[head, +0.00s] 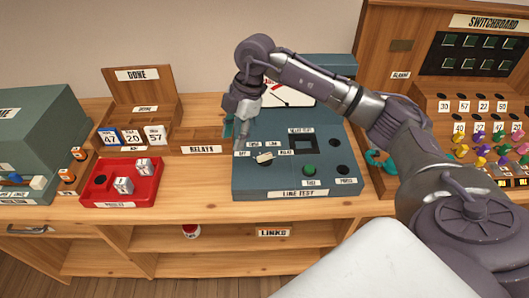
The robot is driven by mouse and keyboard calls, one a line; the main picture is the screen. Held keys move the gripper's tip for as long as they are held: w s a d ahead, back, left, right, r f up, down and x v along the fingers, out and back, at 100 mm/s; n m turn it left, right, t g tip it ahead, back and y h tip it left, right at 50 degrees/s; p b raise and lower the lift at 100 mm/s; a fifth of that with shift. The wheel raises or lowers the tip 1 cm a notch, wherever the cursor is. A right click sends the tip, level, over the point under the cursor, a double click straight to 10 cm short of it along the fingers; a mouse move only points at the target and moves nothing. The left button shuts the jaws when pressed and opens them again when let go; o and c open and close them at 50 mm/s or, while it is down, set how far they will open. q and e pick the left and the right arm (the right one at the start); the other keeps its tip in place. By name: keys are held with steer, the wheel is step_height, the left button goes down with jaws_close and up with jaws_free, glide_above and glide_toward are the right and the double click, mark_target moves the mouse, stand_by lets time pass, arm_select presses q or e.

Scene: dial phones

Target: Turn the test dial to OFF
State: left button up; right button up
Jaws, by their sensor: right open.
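The teal line test box (350,185) sits on the wooden counter in the middle. Its cream test dial (264,157) is on the left part of the sloped top, with small white labels around it. The labels are too small to read surely, so I cannot tell which one the dial points at. My right gripper (241,138) hangs open over the left back part of the box, pointing down. It is to the left of and behind the dial, apparently apart from it. The fingertips are small and partly hidden by the wrist. My left gripper is not in view.
A green button (309,170) is on the box, right of the dial. A red tray (120,198) with small blocks stands left. A wooden card rack (144,90) is behind it. The switchboard (440,55) rises at right. Bare counter lies between tray and box.

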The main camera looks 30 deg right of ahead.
mark_target(264, 155)
steer(key=d+r+m+h, duration=0.2)
steer(key=d+m+h, duration=0.15)
steer(key=d, duration=0.55)
steer(key=shift+n+g, duration=0.25)
steer(key=shift+g, duration=0.05)
steer(key=f, duration=0.4)
steer(key=f+p, duration=0.1)
steer(key=f, duration=0.4)
steer(key=f+p, duration=0.1)
steer(key=f, duration=0.3)
steer(key=shift+s+a+f, duration=0.15)
steer(key=shift+s+a, duration=0.05)
steer(key=shift+s, duration=0.05)
jaws_close()
